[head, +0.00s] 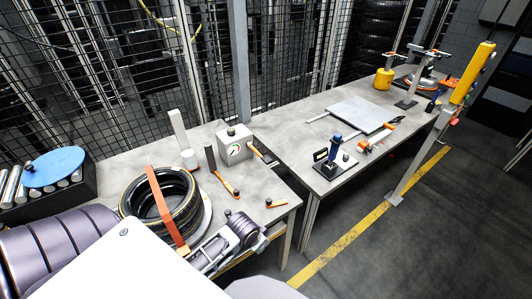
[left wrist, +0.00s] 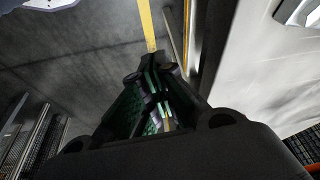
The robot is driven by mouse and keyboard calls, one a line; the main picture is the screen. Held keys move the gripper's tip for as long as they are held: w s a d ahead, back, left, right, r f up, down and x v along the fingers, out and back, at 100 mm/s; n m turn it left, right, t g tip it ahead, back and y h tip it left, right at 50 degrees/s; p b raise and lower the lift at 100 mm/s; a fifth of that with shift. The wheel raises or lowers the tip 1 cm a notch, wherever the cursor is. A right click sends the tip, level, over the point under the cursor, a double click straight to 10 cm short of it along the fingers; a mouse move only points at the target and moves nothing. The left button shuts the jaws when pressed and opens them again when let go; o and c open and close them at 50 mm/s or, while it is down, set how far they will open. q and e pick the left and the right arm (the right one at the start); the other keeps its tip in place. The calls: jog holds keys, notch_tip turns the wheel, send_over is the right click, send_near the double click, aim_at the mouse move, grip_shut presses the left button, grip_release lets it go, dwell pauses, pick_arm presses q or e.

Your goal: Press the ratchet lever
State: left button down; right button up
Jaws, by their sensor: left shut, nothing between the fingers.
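In the head view, black tyres (head: 183,192) lie stacked on the near table, with an orange strap (head: 163,205) across them. Beside them, at the table's front edge, is a silver metal frame with a dark ribbed roll (head: 243,229); it looks like the ratchet, but I cannot tell which part is its lever. My left gripper (left wrist: 157,68) shows only in the left wrist view, its dark fingers with green pads shut and empty. Grey floor and a yellow stripe lie beyond its tips, with no ratchet visible there. My right gripper is not in view.
The near table holds a grey box (head: 235,146), an orange-handled hammer (head: 221,173) and a white post (head: 179,130). A blue disc (head: 55,167) is at the left. The far table carries a grey plate (head: 362,115) and tools. A yellow-topped post (head: 470,75) stands right; floor there is clear.

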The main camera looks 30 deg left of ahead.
pick_arm(q)
jog(key=w+a+r+t+h, duration=0.1)
jog(key=w+a+r, duration=0.5)
jog(key=r, duration=0.3)
jog(key=w+a+r+m+t+h, duration=0.1)
jog(key=w+a+r+t, duration=0.1)
jog(key=w+a+r, duration=0.4)
jog(key=w+a+r+t, duration=0.1)
jog(key=w+a+r, duration=0.6)
jog(key=r, duration=0.5)
jog(key=shift+w+m+h, duration=0.3)
jog(key=shift+w+h, duration=0.1)
jog(key=shift+w, duration=0.8)
jog(key=shift+w+d+t+p, duration=0.1)
jog(key=shift+w+t+p, duration=0.05)
jog(key=shift+t+p, duration=0.15)
jog(key=p, duration=0.1)
send_over(266, 159)
jog(key=shift+f, duration=3.4)
jog(key=shift+f+p, duration=0.45)
jog(key=shift+f, duration=1.65)
jog(key=shift+f, duration=0.1)
